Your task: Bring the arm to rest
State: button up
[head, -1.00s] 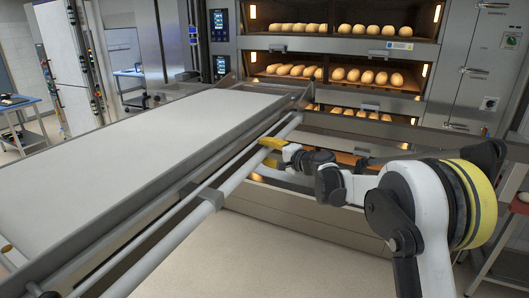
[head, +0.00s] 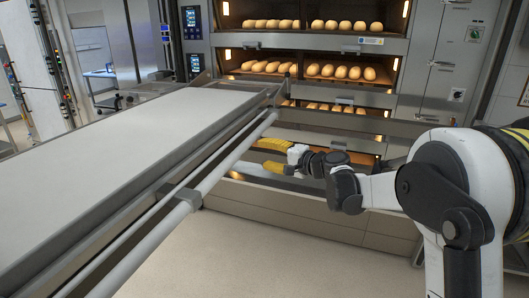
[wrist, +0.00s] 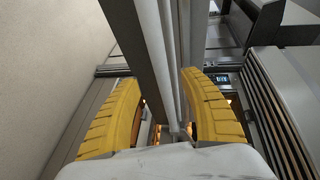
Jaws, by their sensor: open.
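My gripper (head: 262,155) shows in the head view to the right of the loader's long round rail (head: 225,160), with a gap between them. Its two yellow fingers are spread apart and hold nothing. They also show in the wrist view (wrist: 160,82), one on each side. There a grey bar (wrist: 160,50) runs through the picture between the fingers, seemingly beyond them. My arm reaches in from the right side of the head view, bent at the elbow.
The loader's pale flat belt (head: 110,145) fills the left and slopes toward the deck oven (head: 310,48). Several loaves (head: 345,72) lie on its lit decks. A metal crossbar (head: 340,122) spans below the decks. The floor (head: 280,250) in front is clear.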

jog(key=s+d+f+n+g+h+b, duration=0.1)
jog(key=s+d+f, duration=0.5)
jog(key=s, duration=0.8)
jog(key=s+d+f+n+g+h+b, duration=0.1)
jog(key=s+d+f+n+h+b, duration=0.3)
jog(key=s, duration=1)
jog(key=s+d+f+n+g+h+b, duration=0.2)
jog(key=s+d+f+h+b, duration=0.4)
jog(key=s, duration=0.8)
notch_tip(320, 180, down, 2)
jog(key=d, duration=0.2)
jog(key=shift+d+f+n+h, duration=0.25)
jog(key=shift+d+n+h, duration=0.05)
jog(key=shift+d+h, duration=0.1)
jog(key=shift+a, duration=0.1)
